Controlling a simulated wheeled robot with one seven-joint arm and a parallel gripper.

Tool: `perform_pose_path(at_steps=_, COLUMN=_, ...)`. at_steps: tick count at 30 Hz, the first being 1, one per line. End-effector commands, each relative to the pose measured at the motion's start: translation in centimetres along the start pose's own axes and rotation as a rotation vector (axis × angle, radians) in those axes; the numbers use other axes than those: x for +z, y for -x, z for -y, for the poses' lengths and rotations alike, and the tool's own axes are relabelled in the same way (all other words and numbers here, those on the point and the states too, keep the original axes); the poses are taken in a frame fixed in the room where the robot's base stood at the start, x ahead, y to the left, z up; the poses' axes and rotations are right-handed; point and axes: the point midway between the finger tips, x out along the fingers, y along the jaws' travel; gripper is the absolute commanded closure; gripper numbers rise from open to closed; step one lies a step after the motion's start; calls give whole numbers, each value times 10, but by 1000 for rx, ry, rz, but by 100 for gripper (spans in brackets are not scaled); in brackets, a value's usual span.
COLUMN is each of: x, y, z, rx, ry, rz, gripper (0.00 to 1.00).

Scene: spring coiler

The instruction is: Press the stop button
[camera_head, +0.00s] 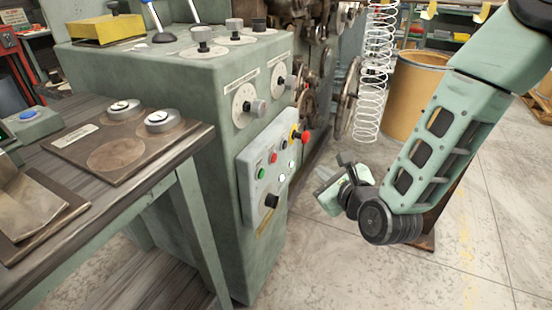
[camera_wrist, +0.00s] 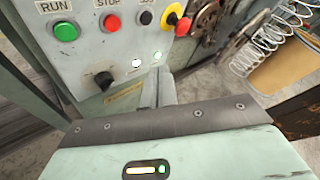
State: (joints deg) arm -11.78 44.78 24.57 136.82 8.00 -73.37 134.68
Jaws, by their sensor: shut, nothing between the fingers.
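The red stop button (camera_wrist: 112,23) sits under a STOP label on the grey control panel (camera_wrist: 82,60), right of the green run button (camera_wrist: 65,31). In the head view the stop button (camera_head: 272,158) is clear of my arm. A black button (camera_wrist: 146,17) and a red mushroom button on yellow (camera_wrist: 178,20) are further right. My gripper (camera_wrist: 160,76) is shut and empty. Its fingers appear below and right of the stop button in the wrist view. In the head view my gripper (camera_head: 326,174) is right of the panel, apart from the buttons.
A black knob (camera_wrist: 104,80) and two lit white lamps (camera_wrist: 137,63) are low on the panel. A hanging wire spring (camera_head: 371,80) and a brown drum (camera_head: 413,90) stand behind my arm. A workbench (camera_head: 185,150) is on the left. Floor is open at front right.

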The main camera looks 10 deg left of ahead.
Motion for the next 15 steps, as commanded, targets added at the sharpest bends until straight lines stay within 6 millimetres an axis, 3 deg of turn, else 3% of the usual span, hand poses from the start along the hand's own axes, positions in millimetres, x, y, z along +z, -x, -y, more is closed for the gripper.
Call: perform_pose_path(at_steps=15, x=32, y=-45, z=-33, rx=0, ry=0, rz=2, gripper=100)
